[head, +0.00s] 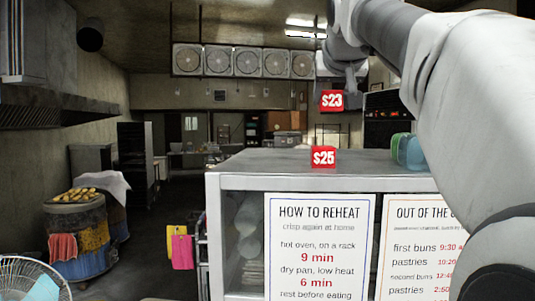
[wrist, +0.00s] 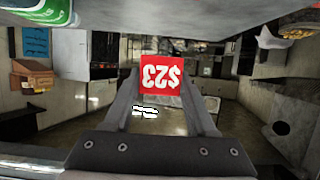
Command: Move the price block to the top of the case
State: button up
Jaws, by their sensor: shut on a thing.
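A red price block marked $23 (head: 332,100) hangs in the air above the case (head: 290,182) in the head view. My gripper (head: 335,88) is shut on it. The wrist view shows the same block (wrist: 162,75) upside down between the two fingers (wrist: 160,92). A second red block marked $25 (head: 323,157) sits on the case top near its front edge, below and slightly left of the held block. The case has a grey metal top. The gripper's fingers are small and partly hidden in the head view.
Green and blue rounded containers (head: 407,150) stand on the case top at the right, partly behind my arm. Paper signs (head: 319,245) cover the case front. The case top left of the $25 block is clear.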

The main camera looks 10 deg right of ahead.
jog(key=shift+w, duration=0.2)
jog(key=shift+w+f, duration=0.1)
jog(key=shift+w, duration=0.05)
send_over(274, 165)
jog(key=f, duration=0.6)
jog(key=shift+s+a+f+b, duration=0.1)
jog(key=shift+s+f+b, duration=0.1)
jog(key=shift+f+b, duration=0.15)
jog(key=shift+f, duration=2)
jog(key=shift+f+b, duration=0.15)
jog(key=shift+b, duration=0.25)
jog(key=shift+f, duration=0.15)
jog(key=o, duration=1.4)
jog(key=shift+r, duration=0.35)
